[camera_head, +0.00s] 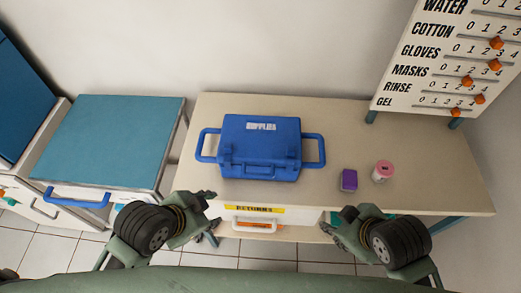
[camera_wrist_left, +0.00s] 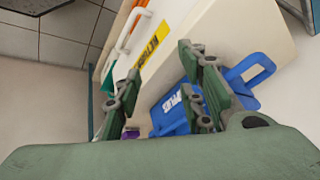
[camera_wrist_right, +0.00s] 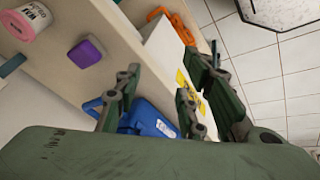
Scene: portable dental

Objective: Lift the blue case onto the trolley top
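The blue case (camera_head: 260,150) with a "SUPPLIES" label stands on the beige table, with a loop handle at its left and right ends. It also shows in the left wrist view (camera_wrist_left: 172,112) and the right wrist view (camera_wrist_right: 150,118). The trolley's teal top (camera_head: 108,140) is left of the table and bare. My left gripper (camera_head: 212,214) is open and empty, in front of the table's front edge, below the case's left handle. My right gripper (camera_head: 336,222) is open and empty, in front of the edge, below and right of the right handle. Neither touches the case.
The beige table (camera_head: 430,165) also holds a purple box (camera_head: 349,180) and a pink-lidded jar (camera_head: 383,171) right of the case. A sign board (camera_head: 450,60) with orange sliders stands behind at right. A drawer (camera_head: 270,222) labelled "RETURNS" is under the front edge. The trolley has a blue handle (camera_head: 78,200).

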